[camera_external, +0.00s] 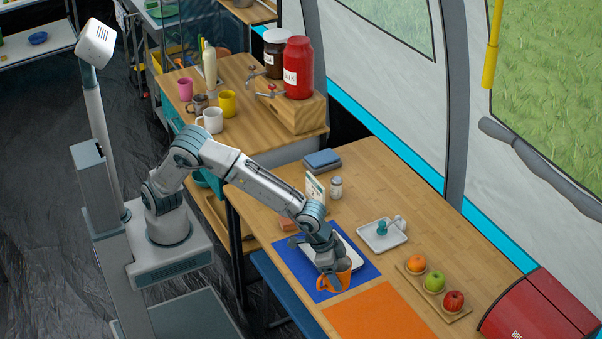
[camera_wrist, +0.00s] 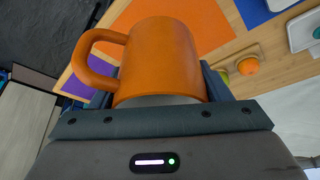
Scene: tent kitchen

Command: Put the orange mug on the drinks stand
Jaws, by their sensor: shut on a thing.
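The orange mug (camera_external: 338,277) is at my gripper (camera_external: 328,262), above or on the blue mat (camera_external: 362,266) on the wooden table. In the wrist view the mug (camera_wrist: 160,60) sits between the two fingers of my gripper (camera_wrist: 160,90), with its handle to the left. My gripper is shut on the mug. Whether the mug touches the mat cannot be told. The drinks stand (camera_external: 292,117) looks to be the wooden block with taps on the farther counter, bearing a red jar (camera_external: 298,70) and a dark jar (camera_external: 276,55).
Pink, yellow, white and dark mugs stand left of the stand, the white mug (camera_external: 210,120) nearest. On the near table are an orange mat (camera_external: 385,318), a fruit board (camera_external: 432,293), a white tray (camera_external: 370,240), a small jar (camera_external: 336,188) and a red box (camera_external: 535,308).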

